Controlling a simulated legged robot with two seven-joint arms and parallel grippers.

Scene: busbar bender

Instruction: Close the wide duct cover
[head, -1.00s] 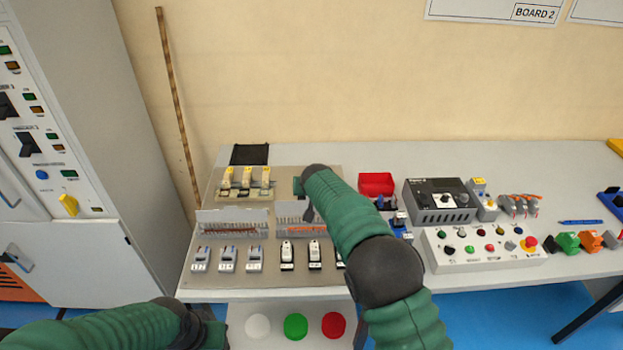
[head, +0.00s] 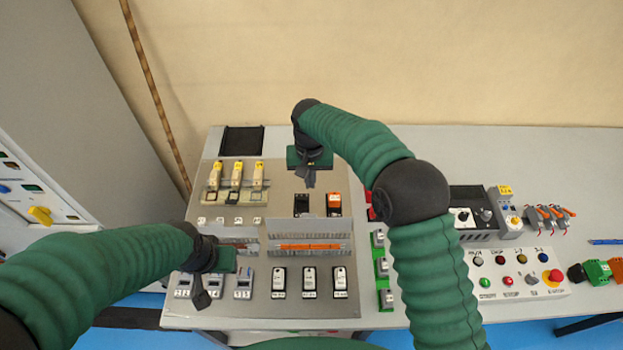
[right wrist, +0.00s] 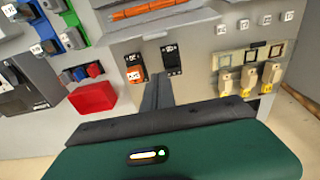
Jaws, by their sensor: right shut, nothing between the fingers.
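Two wire ducts lie across the middle of the grey board, and I cannot tell for sure which is the wide one. The right duct (head: 310,247) holds orange wires, with its grey cover (head: 311,228) standing up along its far edge. Its wires also show at the top of the right wrist view (right wrist: 135,9). The left duct (head: 236,241) is partly hidden by my left arm. My right gripper (head: 308,179) is shut and empty, beyond the right cover and apart from it. My left gripper (head: 201,297) hangs over the lower left switches; its jaw state is unclear.
Yellow-topped fuse holders (head: 237,178) stand at the board's upper left. Black and orange modules (head: 333,204) stand between my right gripper and the right cover. White switches (head: 310,282) sit below the right duct. A control box (head: 510,272) stands to the right.

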